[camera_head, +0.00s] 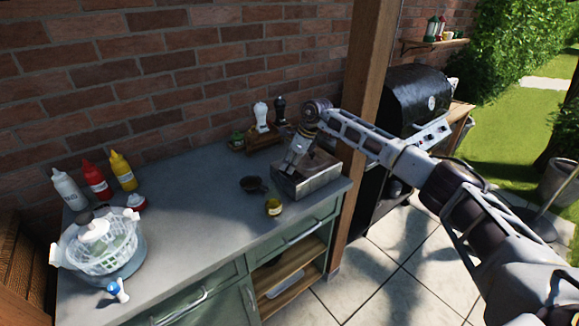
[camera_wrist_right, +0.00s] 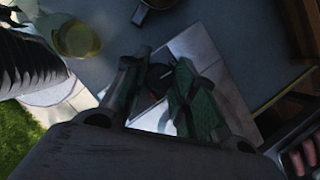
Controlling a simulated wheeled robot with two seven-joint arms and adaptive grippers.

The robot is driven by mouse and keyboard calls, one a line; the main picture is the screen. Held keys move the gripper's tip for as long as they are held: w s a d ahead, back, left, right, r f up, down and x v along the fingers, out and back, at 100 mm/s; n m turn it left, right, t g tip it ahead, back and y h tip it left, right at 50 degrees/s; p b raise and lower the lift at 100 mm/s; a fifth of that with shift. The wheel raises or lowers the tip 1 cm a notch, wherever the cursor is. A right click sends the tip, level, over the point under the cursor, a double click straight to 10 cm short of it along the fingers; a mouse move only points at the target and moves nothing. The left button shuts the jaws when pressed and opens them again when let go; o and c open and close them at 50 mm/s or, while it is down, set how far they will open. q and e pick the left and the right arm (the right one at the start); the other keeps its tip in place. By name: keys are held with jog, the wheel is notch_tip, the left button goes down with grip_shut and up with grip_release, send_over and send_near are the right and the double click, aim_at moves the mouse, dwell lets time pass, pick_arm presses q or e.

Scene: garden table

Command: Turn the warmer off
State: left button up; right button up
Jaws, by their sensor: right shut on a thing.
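The warmer (camera_head: 318,182) is a silvery metal box on the right end of the counter; its pale metal side also shows in the right wrist view (camera_wrist_right: 225,88). My right gripper (camera_head: 293,158) reaches down onto the warmer from above, covering part of it. In the right wrist view its two fingers (camera_wrist_right: 157,76) are closed around a small dark round knob (camera_wrist_right: 159,74) with a pale mark on it. The fingers hide the knob's edges. My left gripper is in neither view.
A small dark pan (camera_head: 253,184) and a yellowish jar (camera_head: 273,207) stand just left of the warmer. Two mills, one white (camera_head: 261,115) and one black (camera_head: 280,108), stand behind. Sauce bottles (camera_head: 97,178) and a white basket (camera_head: 97,243) are at left. The middle counter is clear.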

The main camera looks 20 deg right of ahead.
jog(key=shift+n, duration=0.5)
jog(key=shift+r, duration=0.1)
jog(key=o, duration=1)
jog(key=shift+d+r, duration=0.1)
jog(key=v, duration=1.1)
jog(key=shift+d+r, duration=0.2)
jog(key=shift+r, duration=0.1)
jog(key=shift+f, duration=0.1)
